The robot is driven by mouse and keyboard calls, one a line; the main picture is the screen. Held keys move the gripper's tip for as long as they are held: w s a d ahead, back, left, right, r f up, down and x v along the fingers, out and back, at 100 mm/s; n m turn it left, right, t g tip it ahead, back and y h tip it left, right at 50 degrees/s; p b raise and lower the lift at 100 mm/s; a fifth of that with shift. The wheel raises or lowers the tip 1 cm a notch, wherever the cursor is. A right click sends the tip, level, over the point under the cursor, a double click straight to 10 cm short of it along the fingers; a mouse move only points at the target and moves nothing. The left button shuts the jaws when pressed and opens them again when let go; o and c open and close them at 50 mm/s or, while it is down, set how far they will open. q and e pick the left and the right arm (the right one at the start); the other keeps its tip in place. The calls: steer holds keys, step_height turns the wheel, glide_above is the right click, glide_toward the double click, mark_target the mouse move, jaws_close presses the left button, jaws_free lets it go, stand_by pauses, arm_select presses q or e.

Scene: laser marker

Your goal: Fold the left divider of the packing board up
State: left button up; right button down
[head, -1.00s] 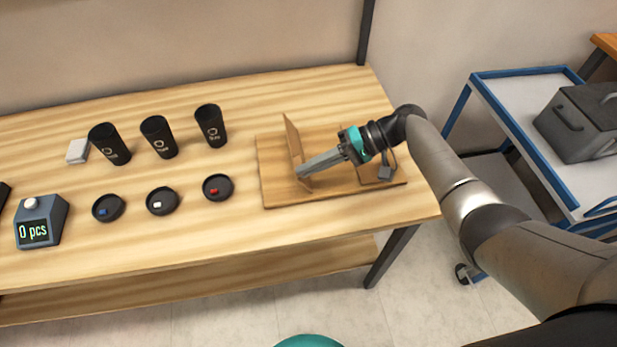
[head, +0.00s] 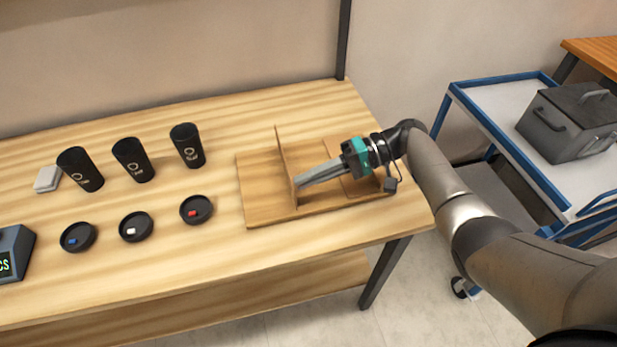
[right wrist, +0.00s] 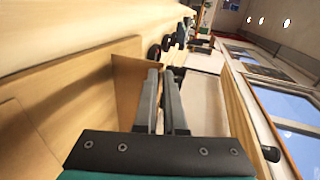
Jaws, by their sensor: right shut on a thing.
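The wooden packing board (head: 262,206) lies at the right end of the table. Its left divider (head: 285,158) stands about upright across the board, a thin wooden panel. My right gripper (head: 299,184) reaches in from the right, with its fingertips at the near lower part of the divider, shut on it. In the right wrist view the two grey fingers (right wrist: 163,80) are close together, and the divider (right wrist: 127,95) shows at their left; the exact contact is partly hidden. The right divider (head: 356,180) lies flat under my wrist. My left gripper is not in view.
Black cups (head: 131,160) and black dishes (head: 136,227) with small coloured parts stand left of the board. A counter display (head: 12,254) is at the left edge. A blue-framed cart (head: 500,105) with a grey toolbox (head: 572,122) stands to the right.

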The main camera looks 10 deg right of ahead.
steer(key=shift+s+d+f, duration=0.15)
steer(key=shift+f, duration=0.45)
steer(key=c, duration=1.1)
jaws_free()
steer(key=shift+c, duration=0.2)
steer(key=shift+o, duration=0.4)
steer(key=shift+r, duration=0.25)
arm_select(q)
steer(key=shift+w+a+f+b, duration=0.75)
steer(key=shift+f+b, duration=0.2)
steer(key=shift+b, duration=0.05)
arm_select(e)
steer(key=v, duration=1.5)
steer(key=shift+r, duration=0.1)
